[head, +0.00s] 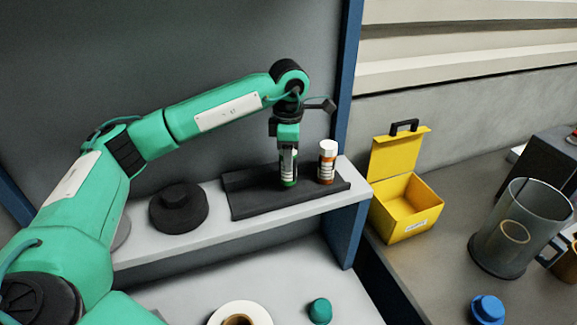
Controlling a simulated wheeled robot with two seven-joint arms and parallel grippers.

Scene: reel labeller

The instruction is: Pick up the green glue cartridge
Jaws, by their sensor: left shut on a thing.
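The green glue cartridge (289,181) stands upright at the black tray (246,207) on the raised shelf. Only its white-labelled body and green lower end show below my gripper. My left gripper (288,155) points down from above and is shut on the cartridge's upper part. I cannot tell whether the cartridge still touches the tray. An orange cartridge with a white cap (327,162) stands on the tray just to the right, close to my gripper. My right gripper is not in view.
A black round object (178,208) sits on the shelf (218,225) left of the tray. A blue upright (347,75) bounds the shelf's right end. An open yellow box (408,215), a clear jug (512,232) and a blue knob-like object (487,309) stand further right.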

